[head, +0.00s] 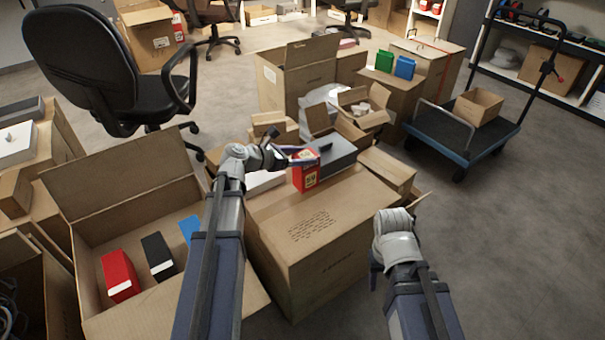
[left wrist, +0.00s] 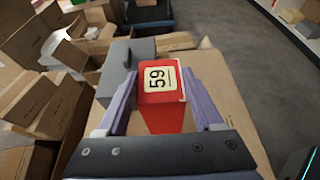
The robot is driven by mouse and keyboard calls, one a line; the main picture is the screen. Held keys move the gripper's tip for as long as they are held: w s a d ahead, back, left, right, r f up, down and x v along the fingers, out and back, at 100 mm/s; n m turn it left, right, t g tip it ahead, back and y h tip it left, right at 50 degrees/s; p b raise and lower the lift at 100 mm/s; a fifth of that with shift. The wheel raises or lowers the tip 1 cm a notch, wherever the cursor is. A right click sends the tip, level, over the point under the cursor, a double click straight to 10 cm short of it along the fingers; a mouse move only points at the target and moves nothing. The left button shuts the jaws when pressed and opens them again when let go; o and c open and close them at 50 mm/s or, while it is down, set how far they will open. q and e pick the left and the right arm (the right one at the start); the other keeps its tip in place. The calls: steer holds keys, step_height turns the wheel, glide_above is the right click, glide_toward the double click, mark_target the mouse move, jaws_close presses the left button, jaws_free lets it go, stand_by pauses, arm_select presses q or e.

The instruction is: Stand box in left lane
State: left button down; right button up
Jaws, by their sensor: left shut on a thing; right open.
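A red box (head: 305,171) with a pale label is at the back of the large closed carton's top. In the left wrist view the red box (left wrist: 163,84) sits between both fingers, its label reading 59. My left gripper (head: 303,156) is shut on it. A grey box (head: 338,155) lies right beside it. My right gripper (head: 376,268) is open and empty, right of the carton; its fingers are mostly hidden. An open carton (head: 120,178) at left holds a red box (head: 119,277), a black box (head: 158,257) and a blue box (head: 190,230). I cannot make out a marked lane.
The closed carton (head: 325,235) has a bare front top. More cartons crowd behind it, one topped by green and blue boxes (head: 404,67). An office chair (head: 95,75) stands at back left, a trolley (head: 460,130) at right. The floor at right is clear.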

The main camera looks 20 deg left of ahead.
mark_target(305, 179)
arm_select(q)
step_height(305, 179, down, 4)
steer(key=b, duration=0.3)
steer(key=shift+r, duration=0.2)
steer(key=shift+b, duration=0.35)
steer(key=shift+f, duration=0.2)
steer(key=shift+c, duration=0.2)
jaws_free()
